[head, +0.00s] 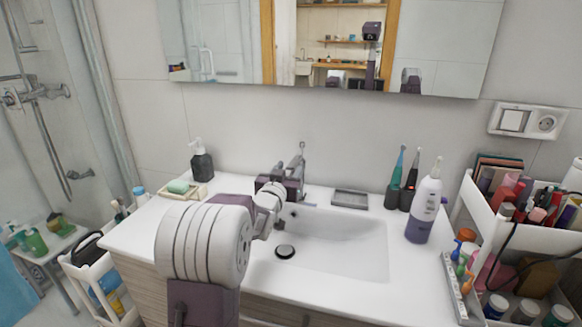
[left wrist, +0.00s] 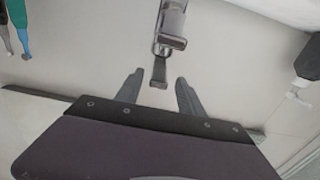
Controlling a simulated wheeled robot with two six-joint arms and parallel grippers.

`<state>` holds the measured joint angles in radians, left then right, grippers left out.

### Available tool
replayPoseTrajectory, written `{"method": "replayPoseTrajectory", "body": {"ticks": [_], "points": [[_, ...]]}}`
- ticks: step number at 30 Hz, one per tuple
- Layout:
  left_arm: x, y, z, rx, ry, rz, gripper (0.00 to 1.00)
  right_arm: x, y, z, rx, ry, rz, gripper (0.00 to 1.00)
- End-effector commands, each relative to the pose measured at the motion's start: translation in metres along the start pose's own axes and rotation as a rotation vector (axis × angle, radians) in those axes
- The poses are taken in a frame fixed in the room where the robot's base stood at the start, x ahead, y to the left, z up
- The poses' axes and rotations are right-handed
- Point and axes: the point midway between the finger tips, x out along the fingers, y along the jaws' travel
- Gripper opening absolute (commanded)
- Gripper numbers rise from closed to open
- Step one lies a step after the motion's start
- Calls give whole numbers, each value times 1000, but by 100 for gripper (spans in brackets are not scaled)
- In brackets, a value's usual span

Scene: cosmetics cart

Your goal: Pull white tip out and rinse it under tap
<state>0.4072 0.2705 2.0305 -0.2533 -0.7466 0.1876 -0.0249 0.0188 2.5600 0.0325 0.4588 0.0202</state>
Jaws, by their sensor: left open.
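The chrome tap (head: 301,165) stands behind the white basin (head: 340,240), partly hidden by my left gripper (head: 290,183). In the left wrist view, my left gripper (left wrist: 158,88) is open and empty. The tap's flat end (left wrist: 160,72) shows just beyond and between its fingers; I cannot tell whether they touch. I cannot make out which part is the white tip. My right gripper is not in view.
A white and purple pump bottle (head: 425,208) stands beside the toothbrushes. A grey soap dish (head: 350,199) lies behind the basin. A green soap on a tray (head: 181,188) and a dark dispenser (head: 201,160) are at left. A crowded cart (head: 480,215) borders the right.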

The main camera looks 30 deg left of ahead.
Motion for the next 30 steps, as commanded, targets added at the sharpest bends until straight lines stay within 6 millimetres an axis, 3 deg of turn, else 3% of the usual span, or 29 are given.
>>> {"method": "replayPoseTrajectory", "body": {"ticks": [4,12,17,18,30], "points": [[16,0,0,0,-1,1,45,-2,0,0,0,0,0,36],[18,0,0,0,0,0,45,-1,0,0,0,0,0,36],[18,0,0,0,0,0,4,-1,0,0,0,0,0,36],[18,0,0,0,0,0,0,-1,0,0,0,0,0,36],[18,0,0,0,0,0,0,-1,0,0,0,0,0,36]]}}
